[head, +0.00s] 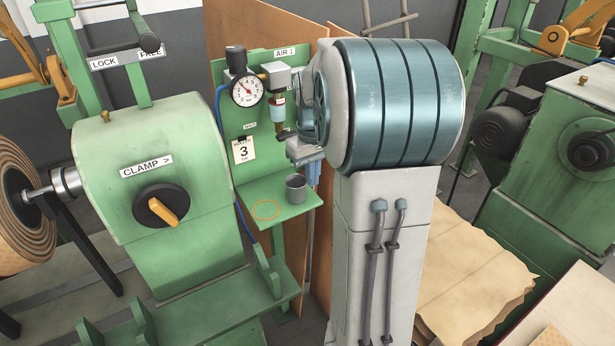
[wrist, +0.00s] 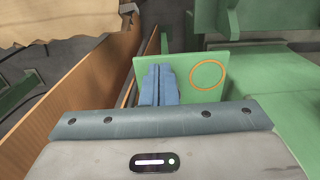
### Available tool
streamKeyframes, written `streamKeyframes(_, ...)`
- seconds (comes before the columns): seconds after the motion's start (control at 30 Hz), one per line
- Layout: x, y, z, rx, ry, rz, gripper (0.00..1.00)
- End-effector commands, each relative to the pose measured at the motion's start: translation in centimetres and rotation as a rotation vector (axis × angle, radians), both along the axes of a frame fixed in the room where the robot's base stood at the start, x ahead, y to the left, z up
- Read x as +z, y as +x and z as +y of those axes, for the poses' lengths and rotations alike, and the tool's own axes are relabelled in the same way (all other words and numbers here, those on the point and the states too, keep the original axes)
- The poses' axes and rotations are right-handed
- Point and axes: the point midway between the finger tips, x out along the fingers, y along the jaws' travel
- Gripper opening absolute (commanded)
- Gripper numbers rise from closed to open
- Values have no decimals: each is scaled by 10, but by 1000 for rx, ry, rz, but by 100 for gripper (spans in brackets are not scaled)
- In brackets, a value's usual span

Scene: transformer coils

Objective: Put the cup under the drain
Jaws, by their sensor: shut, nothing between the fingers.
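A small dark grey cup (head: 296,188) stands upright on a green shelf (head: 284,210), at its back right. An orange ring mark (head: 266,209) lies on the shelf left of the cup; it also shows in the wrist view (wrist: 207,75). The air unit's bowl (head: 278,105) hangs on the green panel above the shelf, with a small brass-coloured fitting, perhaps the drain, (head: 287,134) below it. My gripper (head: 313,180) is beside the cup, to its right, with blue fingers pointing down. The fingers (wrist: 159,85) are together and empty. The cup does not show in the wrist view.
A pressure gauge (head: 247,90) and a card marked 3 (head: 243,150) are on the panel. A green clamp housing (head: 150,190) stands left of the shelf. A brown board (head: 295,250) stands behind the shelf, close to my gripper.

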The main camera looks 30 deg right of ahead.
Motion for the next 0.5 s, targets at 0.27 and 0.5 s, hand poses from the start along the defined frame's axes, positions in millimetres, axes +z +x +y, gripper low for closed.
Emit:
streamKeyframes(0.27, -59, -2, 0, 0, 3, 7, 0)
streamKeyframes(0.5, -82, 17, 1, 2, 1, 1, 0)
